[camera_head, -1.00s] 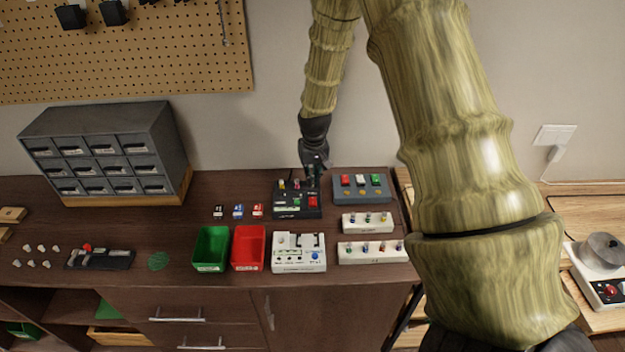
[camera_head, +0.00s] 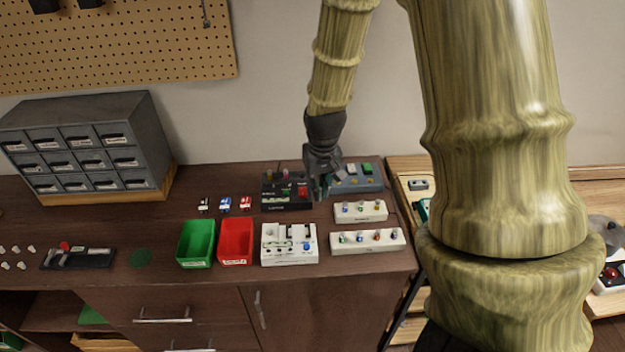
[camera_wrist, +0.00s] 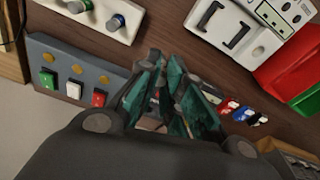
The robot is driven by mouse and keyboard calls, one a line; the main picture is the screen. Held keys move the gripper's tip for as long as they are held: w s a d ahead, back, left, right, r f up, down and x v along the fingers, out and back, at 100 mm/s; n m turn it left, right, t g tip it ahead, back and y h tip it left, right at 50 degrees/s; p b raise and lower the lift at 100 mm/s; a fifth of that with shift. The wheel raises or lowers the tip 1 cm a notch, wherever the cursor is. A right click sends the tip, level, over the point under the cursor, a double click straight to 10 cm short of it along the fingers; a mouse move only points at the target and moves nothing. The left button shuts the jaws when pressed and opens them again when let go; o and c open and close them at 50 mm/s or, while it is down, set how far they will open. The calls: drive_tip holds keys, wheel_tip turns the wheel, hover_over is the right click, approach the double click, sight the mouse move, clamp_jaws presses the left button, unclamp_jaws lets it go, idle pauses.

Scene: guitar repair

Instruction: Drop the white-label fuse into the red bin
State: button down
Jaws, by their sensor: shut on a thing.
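The red bin (camera_head: 236,242) stands open near the front edge of the bench. My gripper (camera_head: 321,192) is pointed down at the right end of a black device (camera_head: 287,205), back and right of the bin. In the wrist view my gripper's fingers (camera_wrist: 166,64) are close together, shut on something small. The fingers hide most of it, so I cannot tell what it is. A small piece with a white label (camera_head: 203,204) lies on the bench behind the bins, beside a blue one (camera_head: 225,204) and a red one (camera_head: 245,203).
A green bin (camera_head: 196,243) stands left of the red bin. A white device (camera_head: 289,245) is right of it. Two white strips with knobs (camera_head: 360,212) and a blue-grey box with coloured switches (camera_head: 355,181) lie around my gripper. A drawer cabinet (camera_head: 85,150) stands back left.

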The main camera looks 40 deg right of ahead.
drive_tip(key=r+p, duration=0.1)
drive_tip(key=s+r+p, duration=0.2)
drive_tip(key=r, duration=0.1)
drive_tip(key=shift+a+r+p, duration=0.1)
drive_tip(key=shift+a+p, duration=0.15)
drive_tip(key=shift+p, duration=0.1)
idle(0.5)
idle(1.2)
